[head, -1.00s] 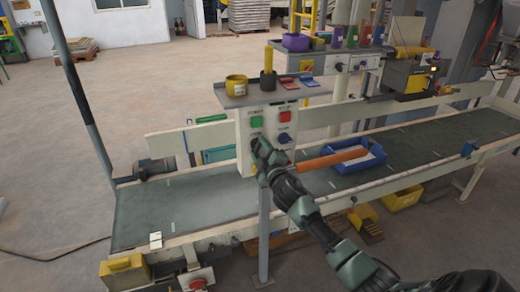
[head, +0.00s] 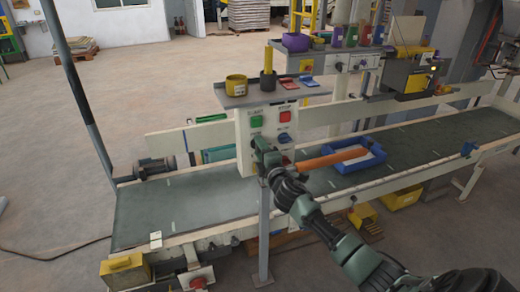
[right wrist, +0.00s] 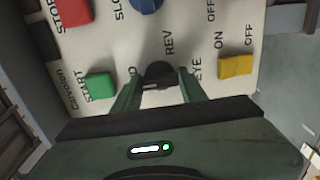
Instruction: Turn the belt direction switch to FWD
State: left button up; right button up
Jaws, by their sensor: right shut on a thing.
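The belt direction switch is a small black knob (right wrist: 158,74) on the white control panel (right wrist: 195,30), with the label REV beside it in the right wrist view. I cannot see a FWD label there, and I cannot tell where the knob points. My right gripper (right wrist: 157,84) is shut on the knob, one green finger on each side. In the head view my right gripper (head: 259,145) is at the lower part of the panel (head: 244,138) and hides the switch. My left gripper is not in view.
A green START button (right wrist: 100,86), red STOP button (right wrist: 73,11), blue knob (right wrist: 147,4) and yellow EYE switch (right wrist: 236,67) surround the gripper closely. A shelf (head: 225,101) with cups sits above the panel. The conveyor belt (head: 140,215) carries a blue tray (head: 374,157).

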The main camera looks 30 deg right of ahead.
jog(key=o, duration=1.4)
jog(key=b+v, duration=0.1)
jog(key=v, duration=0.6)
jog(key=shift+s+a, duration=0.1)
jog(key=shift+s, duration=0.25)
